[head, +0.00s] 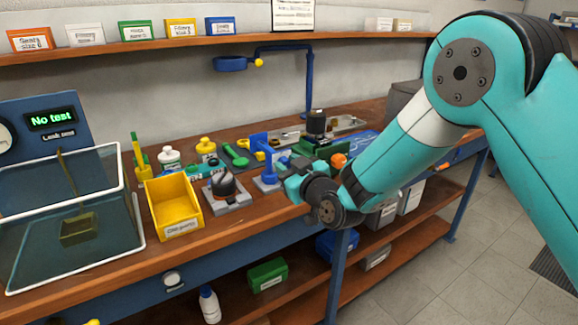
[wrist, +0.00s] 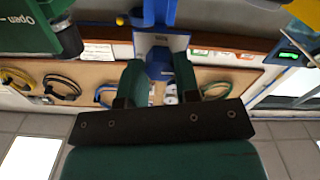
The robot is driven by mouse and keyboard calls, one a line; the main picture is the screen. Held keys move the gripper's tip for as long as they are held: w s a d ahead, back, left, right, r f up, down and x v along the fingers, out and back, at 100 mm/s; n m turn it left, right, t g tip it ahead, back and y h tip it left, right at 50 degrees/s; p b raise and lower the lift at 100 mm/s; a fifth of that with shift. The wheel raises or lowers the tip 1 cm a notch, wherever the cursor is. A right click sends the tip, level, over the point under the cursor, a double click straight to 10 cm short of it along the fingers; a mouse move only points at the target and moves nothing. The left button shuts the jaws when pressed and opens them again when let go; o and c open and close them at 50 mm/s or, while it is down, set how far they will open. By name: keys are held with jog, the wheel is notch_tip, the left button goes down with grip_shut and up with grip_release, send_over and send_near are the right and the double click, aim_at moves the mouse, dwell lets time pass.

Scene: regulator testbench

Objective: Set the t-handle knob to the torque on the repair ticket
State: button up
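My gripper (head: 290,180) is low over the bench's front edge, right of a blue upright fixture (head: 264,160) with a yellow tip. In the wrist view my gripper (wrist: 159,75) has its two green fingers apart, with the blue fixture (wrist: 160,62) showing between and beyond them. Contact is not clear. A dark round knob (head: 223,183) with a reddish mark sits on a grey base, left of the fixture. I cannot tell for sure which part is the t-handle knob. A paper sheet (head: 293,14), possibly the repair ticket, hangs at the back; its text is unreadable.
A green fixture (head: 322,147) with a black cylinder stands behind my gripper; "Open" shows on a green part (wrist: 25,28) in the wrist view. A yellow bin (head: 172,207), a clear tank (head: 120,225) and a "No test" display (head: 52,118) are left. Open floor lies right.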

jog(key=c, duration=0.4)
jog(key=shift+o, duration=0.2)
jog(key=m+b, duration=0.1)
jog(key=m, duration=0.2)
jog(key=shift+m, duration=0.3)
jog(key=m, duration=0.4)
jog(key=shift+m, duration=0.3)
jog(key=m, duration=0.4)
jog(key=shift+w+d, duration=0.1)
jog(key=shift+m+p, duration=1.2)
jog(key=shift+m, duration=1.6)
